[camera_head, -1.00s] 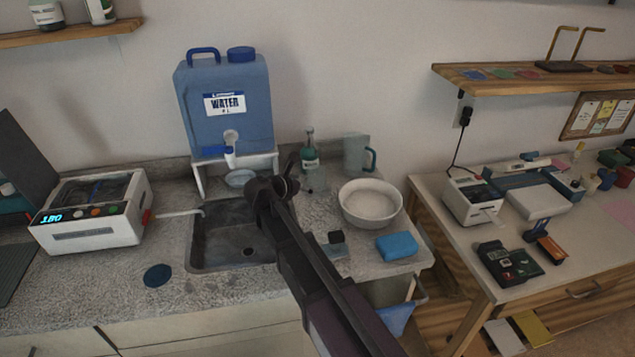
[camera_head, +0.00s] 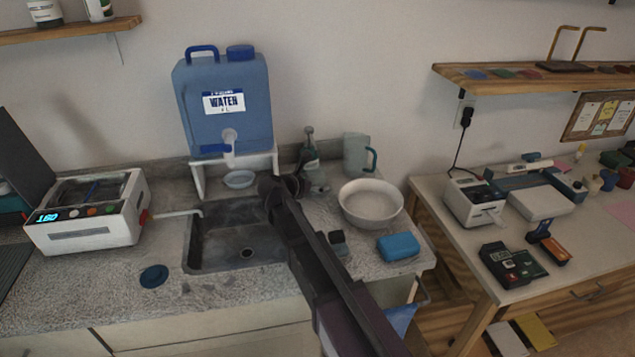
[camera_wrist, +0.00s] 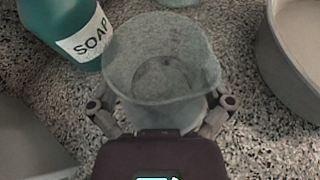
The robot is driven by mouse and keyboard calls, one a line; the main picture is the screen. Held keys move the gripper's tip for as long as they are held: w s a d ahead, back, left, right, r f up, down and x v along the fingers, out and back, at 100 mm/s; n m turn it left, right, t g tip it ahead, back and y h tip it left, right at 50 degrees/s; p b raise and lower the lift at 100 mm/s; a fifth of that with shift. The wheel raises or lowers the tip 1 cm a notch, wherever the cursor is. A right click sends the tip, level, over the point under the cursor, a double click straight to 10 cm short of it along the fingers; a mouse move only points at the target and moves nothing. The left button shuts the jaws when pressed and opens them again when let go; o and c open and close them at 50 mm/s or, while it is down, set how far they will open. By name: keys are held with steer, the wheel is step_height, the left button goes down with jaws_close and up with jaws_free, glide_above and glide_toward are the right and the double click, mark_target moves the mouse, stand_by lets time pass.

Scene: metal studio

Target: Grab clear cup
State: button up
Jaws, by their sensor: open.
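The clear cup (camera_wrist: 160,55) stands upright and looks empty in the wrist view, with a pouring lip on its right. My gripper (camera_wrist: 160,110) is open, with one fingertip to each side of the cup's near lower part. I cannot tell whether either finger touches it. In the head view my gripper (camera_head: 283,188) is over the right edge of the sink, and the cup is hard to make out there.
A green soap bottle (camera_wrist: 75,30) stands close on the cup's left. A white bowl (camera_wrist: 295,55) is to the right. The sink (camera_head: 230,235) is at left.

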mark_target(322, 171)
steer(key=c, duration=1)
steer(key=shift+o, duration=0.2)
steer(key=shift+r+p, duration=0.35)
steer(key=shift+r, duration=0.05)
steer(key=shift+r+p, duration=1.4)
steer(key=shift+s+r, duration=0.1)
steer(key=shift+s, duration=0.1)
steer(key=shift+s+d+r+p, duration=0.1)
steer(key=shift+s+r+p, duration=0.15)
steer(key=shift+s, duration=2.3)
steer(key=shift+s+d+r+p, duration=0.1)
steer(key=shift+s+r+p, duration=0.1)
steer(key=shift+s, duration=2.4)
steer(key=shift+s+r+p, duration=0.15)
steer(key=shift+s+p, duration=0.1)
steer(key=shift+s, duration=2.3)
steer(key=shift+s, duration=0.1)
